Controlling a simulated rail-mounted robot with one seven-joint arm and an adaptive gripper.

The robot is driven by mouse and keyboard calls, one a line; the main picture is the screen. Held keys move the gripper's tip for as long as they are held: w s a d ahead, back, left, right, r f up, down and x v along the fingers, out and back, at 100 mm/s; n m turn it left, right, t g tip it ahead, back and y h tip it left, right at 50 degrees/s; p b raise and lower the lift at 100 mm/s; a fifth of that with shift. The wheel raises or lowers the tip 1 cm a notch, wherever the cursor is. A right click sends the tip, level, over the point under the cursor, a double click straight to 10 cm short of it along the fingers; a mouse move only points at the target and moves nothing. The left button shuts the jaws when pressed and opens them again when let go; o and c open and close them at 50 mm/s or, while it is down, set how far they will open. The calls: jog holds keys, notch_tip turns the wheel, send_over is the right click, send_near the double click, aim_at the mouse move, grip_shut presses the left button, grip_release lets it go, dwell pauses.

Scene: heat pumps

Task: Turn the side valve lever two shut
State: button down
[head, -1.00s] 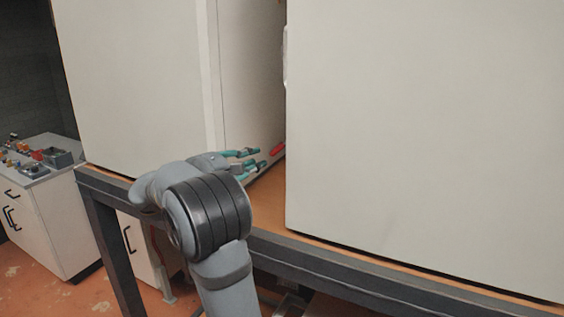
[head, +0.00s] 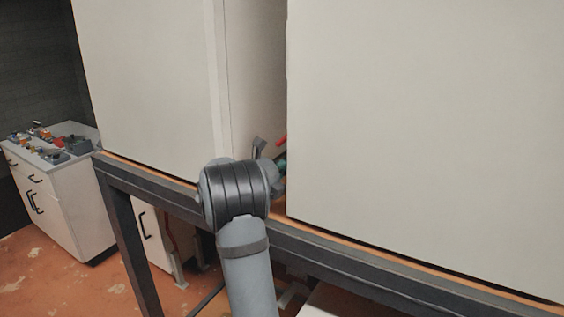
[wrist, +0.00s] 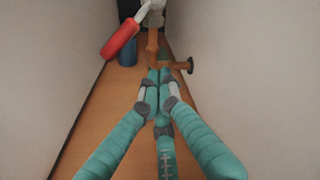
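A red valve lever (wrist: 121,35) shows at the upper left of the wrist view, slanting down-left from a pale fitting at the top. A small red part of it shows in the head view (head: 281,140) in the gap between the white cabinets. My gripper (wrist: 158,76) has teal fingers that come together at the tips, with nothing seen between them. The tips are below and right of the red lever in the wrist view, apart from it. In the head view my gripper is mostly hidden behind my wrist.
Brass pipework (wrist: 152,43) with a side branch (wrist: 181,66) lies beyond the fingertips. A dark blue cylinder (wrist: 128,50) stands behind the lever. White cabinet walls (wrist: 240,60) close in on both sides. The orange-brown surface (wrist: 105,100) between them is clear.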

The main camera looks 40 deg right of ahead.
jog(key=w+r+p, duration=0.2)
jog(key=p, duration=0.1)
jog(key=shift+w+a+r, duration=0.15)
jog(key=shift+w+r, duration=0.15)
jog(key=shift+r, duration=0.05)
jog(key=shift+a, duration=0.1)
jog(key=shift+w+m+b, duration=0.2)
jog(key=shift+m+b, duration=0.1)
jog(key=shift+m, duration=0.1)
